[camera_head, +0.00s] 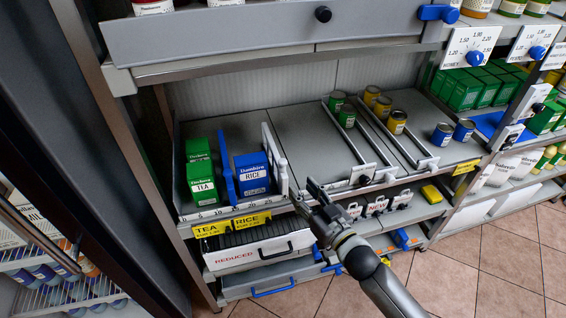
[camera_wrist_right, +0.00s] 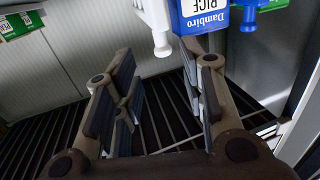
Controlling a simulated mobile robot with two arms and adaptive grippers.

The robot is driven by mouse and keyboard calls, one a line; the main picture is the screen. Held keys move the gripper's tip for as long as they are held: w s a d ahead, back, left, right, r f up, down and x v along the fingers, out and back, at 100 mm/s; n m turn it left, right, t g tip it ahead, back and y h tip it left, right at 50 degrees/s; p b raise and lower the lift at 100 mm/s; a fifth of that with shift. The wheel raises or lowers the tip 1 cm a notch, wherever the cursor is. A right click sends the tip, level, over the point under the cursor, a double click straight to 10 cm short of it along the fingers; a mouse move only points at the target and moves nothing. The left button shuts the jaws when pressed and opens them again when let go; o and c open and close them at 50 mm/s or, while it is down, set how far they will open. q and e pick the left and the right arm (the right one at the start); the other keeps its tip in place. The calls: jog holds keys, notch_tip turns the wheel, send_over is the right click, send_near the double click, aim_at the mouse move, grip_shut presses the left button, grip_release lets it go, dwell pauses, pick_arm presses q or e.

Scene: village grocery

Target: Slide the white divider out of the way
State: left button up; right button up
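The white divider (camera_head: 274,160) stands upright on the shelf, just right of the blue Dambiro rice boxes (camera_head: 252,174). It also shows in the right wrist view (camera_wrist_right: 154,14), with its white front knob pointing toward my fingers. My right gripper (camera_head: 307,190) is at the shelf's front edge, right of the divider's front end. In the right wrist view my right gripper (camera_wrist_right: 163,62) is open, its two fingers apart with nothing held. The knob's end appears between the fingertips; whether it is touched I cannot tell. My left gripper is not in view.
A blue divider (camera_head: 226,168) stands between the rice and the green tea boxes (camera_head: 199,172). Right of the white divider is bare shelf (camera_head: 312,138), up to the metal rails (camera_head: 346,140) with several cans. A drawer marked REDUCED (camera_head: 258,250) is below.

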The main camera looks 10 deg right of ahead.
aim_at(284, 168)
jog(key=p+x, duration=0.1)
jog(key=x, duration=0.9)
jog(key=shift+w+a+r, duration=0.15)
jog(key=shift+w+a, duration=0.1)
jog(key=shift+w, duration=0.1)
grip_shut()
